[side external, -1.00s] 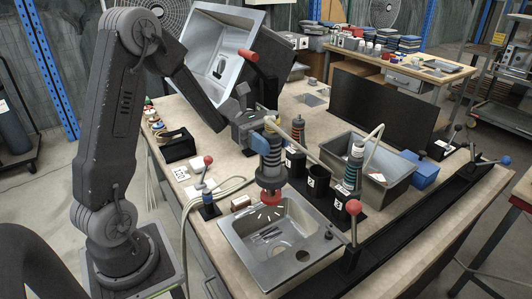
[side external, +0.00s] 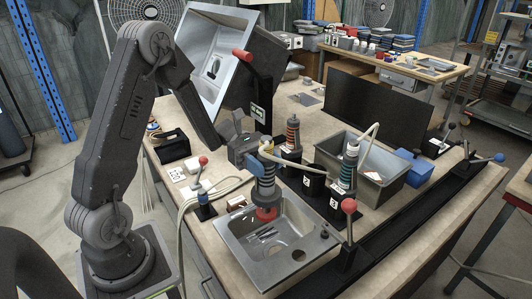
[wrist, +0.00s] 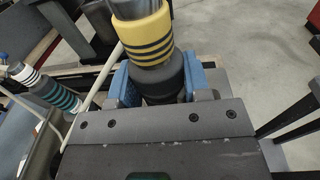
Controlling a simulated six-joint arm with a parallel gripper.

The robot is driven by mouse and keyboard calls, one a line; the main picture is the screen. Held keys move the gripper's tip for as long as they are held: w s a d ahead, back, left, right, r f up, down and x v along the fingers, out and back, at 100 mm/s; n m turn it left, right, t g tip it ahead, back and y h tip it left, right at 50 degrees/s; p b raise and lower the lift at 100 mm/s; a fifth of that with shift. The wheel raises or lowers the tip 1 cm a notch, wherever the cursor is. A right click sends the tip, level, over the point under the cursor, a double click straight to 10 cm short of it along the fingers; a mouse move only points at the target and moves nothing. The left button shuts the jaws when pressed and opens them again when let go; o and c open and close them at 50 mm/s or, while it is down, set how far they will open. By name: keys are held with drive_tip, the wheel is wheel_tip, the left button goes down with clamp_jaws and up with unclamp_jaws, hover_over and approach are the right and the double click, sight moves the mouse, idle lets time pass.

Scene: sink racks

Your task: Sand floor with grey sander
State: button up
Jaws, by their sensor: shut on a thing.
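In the side view, my gripper (side external: 254,158) is shut on an upright sander (side external: 265,187) with a grey-blue ringed body, a yellow collar and a red pad at its lower end. In the wrist view the yellow dark-striped collar (wrist: 142,35) rises above the blue jaw pads, which close around a dark part of the tool. The grey metal sink (side external: 238,243) lies flat at the bench's front. The red pad is at the back left of its basin, low over the floor. I cannot tell whether it touches the floor.
An orange-banded sander (side external: 293,132) and a teal-banded sander (side external: 349,170) stand in black holders behind and right. A tilted sink (side external: 205,60) stands behind.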

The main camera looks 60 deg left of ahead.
sight(273, 192)
wheel_tip(273, 192, down, 9)
drive_tip(key=shift+r, duration=0.1)
drive_tip(key=shift+w+r, duration=0.1)
drive_tip(key=shift+w, duration=1.15)
drive_tip(key=shift+f, duration=0.6)
drive_tip(key=shift+s, duration=0.1)
